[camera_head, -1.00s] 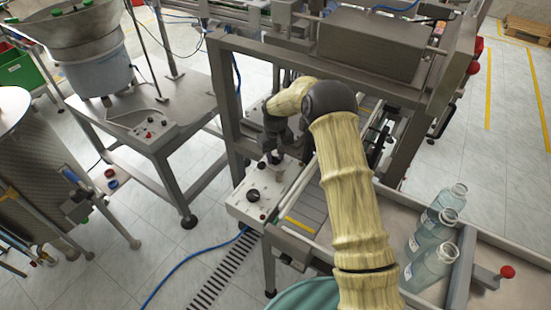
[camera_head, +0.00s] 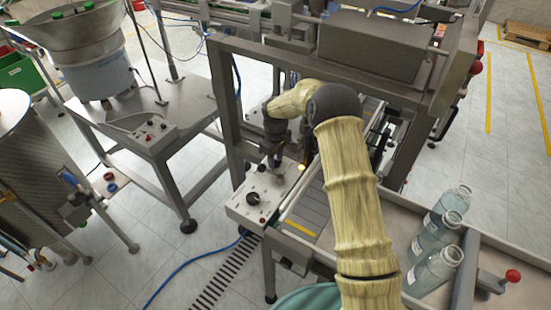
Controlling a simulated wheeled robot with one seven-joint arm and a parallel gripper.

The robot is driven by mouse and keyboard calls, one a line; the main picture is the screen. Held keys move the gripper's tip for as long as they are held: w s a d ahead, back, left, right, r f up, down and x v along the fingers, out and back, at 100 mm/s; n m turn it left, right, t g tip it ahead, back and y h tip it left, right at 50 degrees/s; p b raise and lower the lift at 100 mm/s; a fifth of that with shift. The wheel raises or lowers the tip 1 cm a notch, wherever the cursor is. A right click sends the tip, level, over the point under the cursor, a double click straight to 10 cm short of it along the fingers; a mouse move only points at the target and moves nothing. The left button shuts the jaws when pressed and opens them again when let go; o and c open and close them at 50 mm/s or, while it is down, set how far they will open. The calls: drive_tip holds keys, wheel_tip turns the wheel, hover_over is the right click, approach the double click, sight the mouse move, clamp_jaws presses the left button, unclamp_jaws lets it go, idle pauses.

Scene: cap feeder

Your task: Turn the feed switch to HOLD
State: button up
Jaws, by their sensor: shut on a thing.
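A pale control box (camera_head: 240,211) stands at the front left of the machine frame, with small buttons and a large black knob (camera_head: 253,198) on its top. My gripper (camera_head: 274,166) points down at the far part of this top, beyond the black knob. Its jaws are shut on a small switch there, which they mostly hide. I take this to be the feed switch, but its labels and pointer position are too small to read. An amber lamp (camera_head: 301,167) glows at the box's right edge, beside my gripper.
Clear bottles (camera_head: 437,238) stand on the tray at the right. A steel table with a bowl feeder (camera_head: 80,35) and another small control panel (camera_head: 150,133) stands at the left. Machine frame posts rise close beside my arm. A blue hose lies on the floor.

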sight(276, 160)
drive_tip(key=o, duration=1)
drive_tip(key=shift+r, duration=0.1)
wheel_tip(276, 160, up, 17)
drive_tip(key=b, duration=0.3)
drive_tip(key=shift+r, duration=0.15)
drive_tip(key=s+d+f+m+t, duration=0.1)
drive_tip(key=s+d+m, duration=0.2)
drive_tip(key=s, duration=0.7)
drive_tip(key=s+d+f+m, duration=0.2)
drive_tip(key=s+d, duration=0.3)
drive_tip(key=s, duration=0.5)
drive_tip(key=s+d+f+m+t, duration=0.1)
drive_tip(key=s+d+m, duration=0.3)
drive_tip(key=s, duration=0.6)
drive_tip(key=shift+s+d+f+m+t, duration=0.1)
drive_tip(key=shift+d+f+m+t, duration=0.25)
drive_tip(key=shift+d, duration=0.25)
